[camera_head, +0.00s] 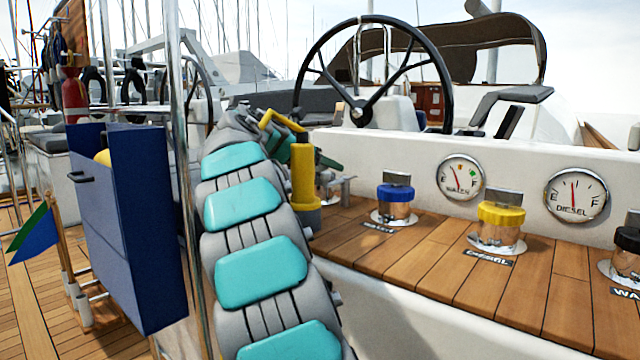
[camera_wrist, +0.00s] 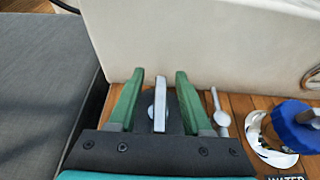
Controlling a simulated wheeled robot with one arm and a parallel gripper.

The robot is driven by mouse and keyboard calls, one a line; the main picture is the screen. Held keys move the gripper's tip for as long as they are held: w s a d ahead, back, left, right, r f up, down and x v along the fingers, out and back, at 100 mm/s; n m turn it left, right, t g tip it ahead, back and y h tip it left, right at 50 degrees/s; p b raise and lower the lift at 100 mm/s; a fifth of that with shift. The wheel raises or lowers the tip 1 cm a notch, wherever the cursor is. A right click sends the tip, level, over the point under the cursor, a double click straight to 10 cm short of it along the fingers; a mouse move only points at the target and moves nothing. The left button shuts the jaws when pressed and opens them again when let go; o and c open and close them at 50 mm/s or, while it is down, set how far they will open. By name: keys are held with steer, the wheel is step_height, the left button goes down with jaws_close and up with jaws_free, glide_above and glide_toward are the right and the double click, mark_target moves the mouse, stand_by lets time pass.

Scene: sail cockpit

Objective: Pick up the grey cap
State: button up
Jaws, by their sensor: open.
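The grey cap (camera_wrist: 147,115) shows in the wrist view as a dark grey round shape with an upright pale metal key on top. It is partly hidden by the front edge of my gripper. My gripper (camera_wrist: 159,75) is open, with one green finger on each side of the cap and its key. I see gaps between the fingers and the key; whether a finger touches the cap's side I cannot tell. In the head view, the green of my gripper (camera_head: 324,161) shows behind my arm, and the grey cap cannot be made out there.
A small metal fitting (camera_wrist: 220,112) stands just right of the right finger. The blue cap (camera_head: 396,193), yellow cap (camera_head: 501,214) and black cap (camera_head: 628,238) stand along the wooden ledge. A white wall with gauges rises behind. A blue box (camera_head: 130,230) is left of my arm.

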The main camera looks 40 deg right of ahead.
jaws_close()
stand_by(0.4)
stand_by(1.0)
